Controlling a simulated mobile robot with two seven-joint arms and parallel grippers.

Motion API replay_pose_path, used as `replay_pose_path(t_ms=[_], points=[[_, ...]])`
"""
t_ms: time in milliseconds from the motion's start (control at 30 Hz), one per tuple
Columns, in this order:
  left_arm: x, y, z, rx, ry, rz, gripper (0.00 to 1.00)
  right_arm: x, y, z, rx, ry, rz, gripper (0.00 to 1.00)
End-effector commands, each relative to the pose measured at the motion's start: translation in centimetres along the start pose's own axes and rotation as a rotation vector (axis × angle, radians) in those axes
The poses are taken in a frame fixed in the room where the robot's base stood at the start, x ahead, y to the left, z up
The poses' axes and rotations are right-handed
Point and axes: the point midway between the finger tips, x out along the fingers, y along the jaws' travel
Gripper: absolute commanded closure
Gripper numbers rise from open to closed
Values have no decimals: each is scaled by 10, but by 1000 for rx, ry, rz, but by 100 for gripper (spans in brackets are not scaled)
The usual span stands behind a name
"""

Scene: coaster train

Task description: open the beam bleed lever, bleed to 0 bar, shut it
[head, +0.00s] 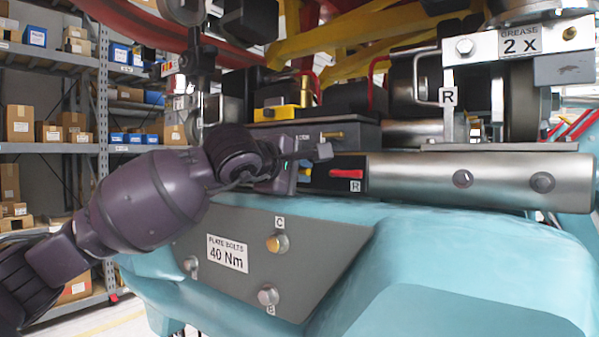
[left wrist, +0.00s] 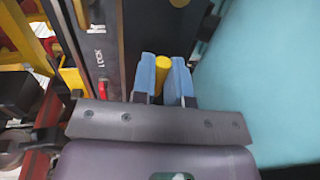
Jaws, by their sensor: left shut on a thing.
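My left gripper (head: 306,160) reaches in from the left to the black block on the front of the silver beam. The left wrist view shows its two blue fingertips (left wrist: 164,82) closed on a yellow handle (left wrist: 162,66). A small yellow part (head: 305,172) also shows beside the gripper in the head view, mostly hidden by it. I cannot read the handle's angle. A red lever (head: 346,173) lies flat on the black block to the right, above an R label. No pressure reading is legible. My right gripper is not in view.
The silver beam (head: 430,180) runs right, over a teal body (head: 450,245) with a grey bolt plate (head: 325,255). A dark box (head: 350,135) with a yellow pin (head: 333,134) sits just above the gripper. Shelves of boxes (head: 70,140) stand behind at left.

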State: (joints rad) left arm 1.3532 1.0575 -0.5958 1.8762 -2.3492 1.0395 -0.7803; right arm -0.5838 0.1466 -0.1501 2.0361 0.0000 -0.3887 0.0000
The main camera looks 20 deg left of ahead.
Motion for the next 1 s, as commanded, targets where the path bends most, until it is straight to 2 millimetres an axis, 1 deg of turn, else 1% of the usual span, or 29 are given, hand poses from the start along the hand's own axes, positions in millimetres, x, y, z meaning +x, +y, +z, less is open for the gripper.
replay_pose_path(t_ms=[467,500,633,900,1000], points=[[0,-1,1,15,1,-1,100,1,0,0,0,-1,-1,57],[0,-1,1,15,1,-1,81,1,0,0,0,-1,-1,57],[0,-1,0,14,1,-1,61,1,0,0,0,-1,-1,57],[0,-1,0,12,2,-1,61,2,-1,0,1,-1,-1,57],[-4,-1,0,12,3,-1,61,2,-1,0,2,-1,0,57]])
